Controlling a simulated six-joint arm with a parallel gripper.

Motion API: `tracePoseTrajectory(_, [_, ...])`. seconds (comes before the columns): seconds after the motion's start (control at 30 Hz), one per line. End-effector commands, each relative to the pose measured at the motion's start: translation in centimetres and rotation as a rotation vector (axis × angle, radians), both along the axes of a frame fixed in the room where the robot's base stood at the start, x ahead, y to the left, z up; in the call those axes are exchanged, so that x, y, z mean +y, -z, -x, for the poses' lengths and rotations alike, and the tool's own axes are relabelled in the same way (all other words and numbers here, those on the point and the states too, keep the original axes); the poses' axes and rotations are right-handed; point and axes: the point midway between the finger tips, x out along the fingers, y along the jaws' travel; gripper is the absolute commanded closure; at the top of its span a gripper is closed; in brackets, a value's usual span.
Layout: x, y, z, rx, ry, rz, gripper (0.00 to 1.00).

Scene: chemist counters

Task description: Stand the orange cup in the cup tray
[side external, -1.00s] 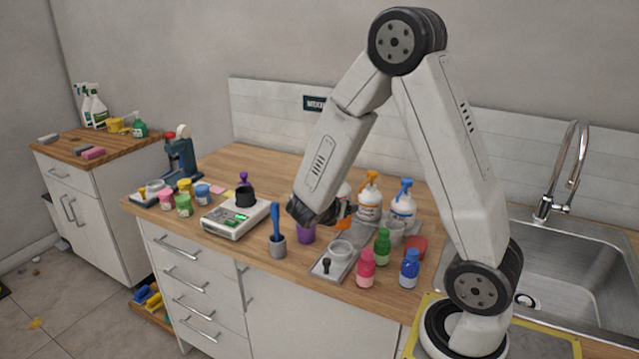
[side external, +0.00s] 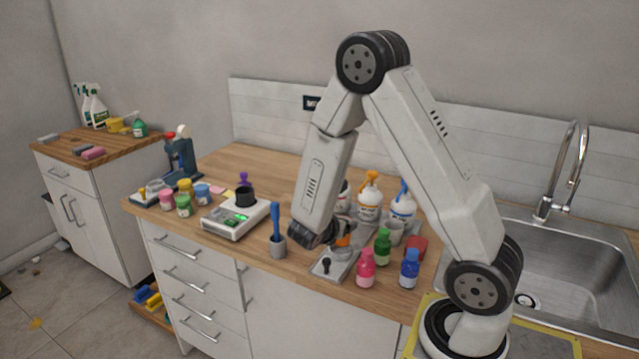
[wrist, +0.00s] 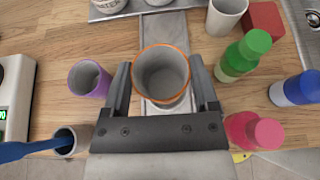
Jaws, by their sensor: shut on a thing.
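The orange cup, grey inside with an orange rim, shows in the wrist view (wrist: 162,76) and partly in the side view (side external: 343,240). My gripper (wrist: 162,90) is shut on it, one finger on each side, and it looks upright. In the side view my gripper (side external: 335,235) is low over the grey cup tray (side external: 325,268). The tray also shows as a grey strip behind the cup in the wrist view (wrist: 165,32). The cup's base is hidden, so I cannot tell whether it touches the tray or its ring.
A purple cup (wrist: 88,78) stands left of my gripper. A grey holder (side external: 278,247) with a blue-handled tool is near. Green (side external: 382,246), pink (side external: 365,268) and blue (side external: 409,268) bottles stand to the right, with a white cup (wrist: 226,15) behind. A scale (side external: 235,217) is left.

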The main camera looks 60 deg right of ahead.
Motion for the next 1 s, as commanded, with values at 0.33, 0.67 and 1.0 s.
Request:
tracePoseTrajectory(0.33, [0.0, 2.6, 0.0, 0.003, 0.0, 0.0, 0.81])
tracePoseTrajectory(0.67, [0.0, 2.8, 0.0, 0.0, 0.0, 0.0, 0.81])
tracePoseTrajectory(1.0, [0.0, 3.4, 0.0, 0.001, 0.0, 0.0, 0.81])
